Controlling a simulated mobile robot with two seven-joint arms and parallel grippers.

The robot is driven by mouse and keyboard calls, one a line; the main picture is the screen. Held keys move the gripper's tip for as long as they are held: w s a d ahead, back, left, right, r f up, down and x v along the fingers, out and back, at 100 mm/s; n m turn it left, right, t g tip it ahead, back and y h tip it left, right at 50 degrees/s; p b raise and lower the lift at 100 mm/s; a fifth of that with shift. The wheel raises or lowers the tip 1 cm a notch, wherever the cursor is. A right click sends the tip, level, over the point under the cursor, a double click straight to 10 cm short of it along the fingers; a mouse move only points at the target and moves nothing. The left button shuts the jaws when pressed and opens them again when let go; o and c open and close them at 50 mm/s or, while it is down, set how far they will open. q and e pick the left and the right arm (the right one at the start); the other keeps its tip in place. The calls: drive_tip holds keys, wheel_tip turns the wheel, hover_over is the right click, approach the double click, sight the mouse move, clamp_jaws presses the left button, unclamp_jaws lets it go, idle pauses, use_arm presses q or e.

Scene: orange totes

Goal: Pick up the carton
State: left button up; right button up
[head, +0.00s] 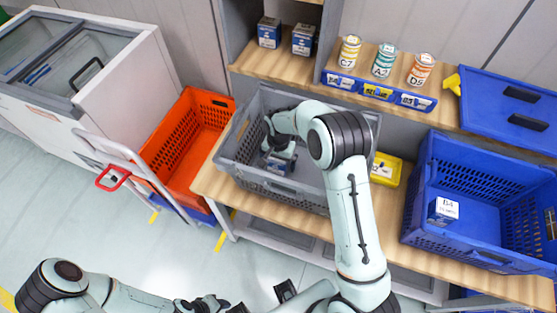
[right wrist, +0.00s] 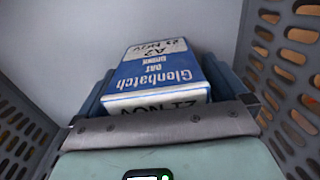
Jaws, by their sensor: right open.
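A blue and white carton (right wrist: 158,80) with "Glonhatch" oat drink print and an A2 mark lies in the grey tote (head: 240,150). In the head view the carton (head: 277,164) is mostly hidden under my right gripper (head: 281,155). My right gripper is open inside the tote, with one dark blue finger on each side of the carton in the right wrist view; whether they touch it I cannot tell. My left arm shows at the bottom edge of the head view, and the state of its gripper (head: 205,304) is unclear.
The grey tote's walls stand close around my right gripper. An orange tote (head: 183,160) is to the left, a blue tote (head: 475,250) with a box (head: 443,211) to the right. Two more cartons (head: 269,32) (head: 303,40) and several cans (head: 384,61) stand on shelves behind.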

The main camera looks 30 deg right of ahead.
drive_tip(key=shift+f, duration=0.45)
drive_tip(key=shift+c, duration=0.3)
drive_tip(key=c, duration=1)
drive_tip(key=shift+c, duration=0.6)
drive_tip(key=shift+r, duration=0.2)
